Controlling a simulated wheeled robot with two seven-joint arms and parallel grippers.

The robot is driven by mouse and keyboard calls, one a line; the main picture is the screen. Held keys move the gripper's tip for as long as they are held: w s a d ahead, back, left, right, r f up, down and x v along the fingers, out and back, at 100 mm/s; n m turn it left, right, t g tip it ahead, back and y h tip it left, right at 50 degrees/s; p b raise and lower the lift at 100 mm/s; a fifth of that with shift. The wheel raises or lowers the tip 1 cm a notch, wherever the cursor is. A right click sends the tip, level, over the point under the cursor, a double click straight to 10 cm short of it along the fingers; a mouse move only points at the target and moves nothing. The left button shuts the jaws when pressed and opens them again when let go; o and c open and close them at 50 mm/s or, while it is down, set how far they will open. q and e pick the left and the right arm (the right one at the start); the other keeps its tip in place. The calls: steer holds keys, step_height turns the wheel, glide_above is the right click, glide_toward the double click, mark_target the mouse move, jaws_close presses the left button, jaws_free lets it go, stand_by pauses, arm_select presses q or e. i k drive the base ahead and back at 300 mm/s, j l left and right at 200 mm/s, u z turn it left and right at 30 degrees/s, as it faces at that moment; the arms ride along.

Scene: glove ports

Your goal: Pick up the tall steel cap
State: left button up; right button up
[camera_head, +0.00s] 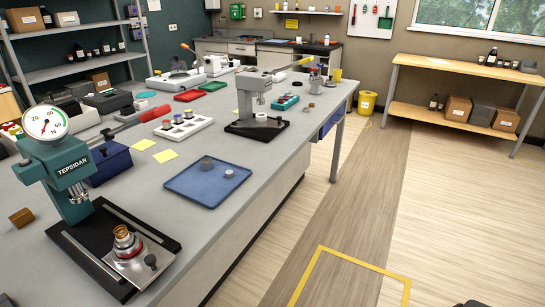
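A blue tray (190,193) lies on the near part of the long grey bench. Two small grey metal caps stand on it. The taller cap (206,163), which looks like the tall steel cap, stands toward the back of the tray. A shorter, wider cap (228,174) stands a little to its right and nearer to me. The two are apart and upright. Neither of my grippers shows clearly; only small dark shapes show at the bottom edge, and I cannot tell what they are.
A green gauge press (62,172) stands left of the tray, with a brass-topped part (127,242) on its plate. A grey press (257,100) stands behind the tray. A white block with bottles (184,128) and yellow notes (165,156) lie nearby. Bench is bare right of the tray.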

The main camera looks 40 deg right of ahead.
mark_target(206, 162)
steer(key=z, duration=0.8)
